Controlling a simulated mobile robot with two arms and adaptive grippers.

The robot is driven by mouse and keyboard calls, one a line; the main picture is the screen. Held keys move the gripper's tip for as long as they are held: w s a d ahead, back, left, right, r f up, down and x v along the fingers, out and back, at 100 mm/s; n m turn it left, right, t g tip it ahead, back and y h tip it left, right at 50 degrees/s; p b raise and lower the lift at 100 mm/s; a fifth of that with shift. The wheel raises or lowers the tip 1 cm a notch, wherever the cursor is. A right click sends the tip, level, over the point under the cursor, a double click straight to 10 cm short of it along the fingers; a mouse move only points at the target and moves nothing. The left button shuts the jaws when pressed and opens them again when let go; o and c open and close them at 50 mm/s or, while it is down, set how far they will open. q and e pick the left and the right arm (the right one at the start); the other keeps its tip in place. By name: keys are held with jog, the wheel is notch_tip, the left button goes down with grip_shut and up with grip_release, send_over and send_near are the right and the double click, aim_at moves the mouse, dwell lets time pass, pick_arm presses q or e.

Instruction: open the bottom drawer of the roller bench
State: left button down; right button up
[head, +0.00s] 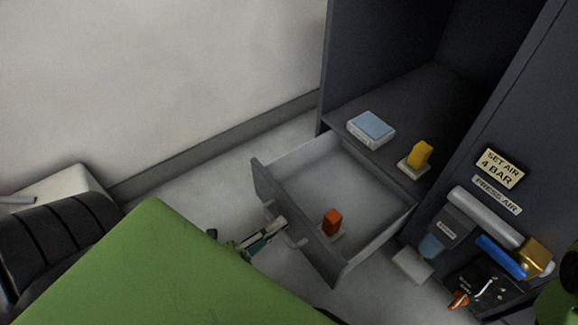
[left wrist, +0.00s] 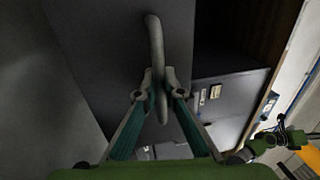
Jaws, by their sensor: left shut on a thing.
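The bottom drawer (head: 345,269) of the roller bench (head: 470,95) stands pulled out, with its front panel toward me and its inside showing. An orange block on a pale base (head: 332,222) is inside it near the front. My left gripper (head: 282,226) is at the front panel, shut on the drawer's grey bar handle (left wrist: 154,40). In the left wrist view the handle runs down between the two teal fingers (left wrist: 157,93). Part of my right arm, green and dark, shows at the right of that view; its finger state is unclear.
Above the drawer, an open bay holds a blue-and-white box (head: 370,129) and a yellow block (head: 419,154). At the right is a panel with a SET AIR 4 BAR sign (head: 499,168) and air fittings (head: 500,257). A wall is behind; some floor is clear left of the drawer.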

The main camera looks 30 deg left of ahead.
pick_arm(q)
jog(key=shift+s+a, duration=0.15)
jog(key=shift+s, duration=0.2)
jog(key=c, duration=2.2)
grip_release()
jog(key=shift+o, duration=0.2)
jog(key=v, duration=1.2)
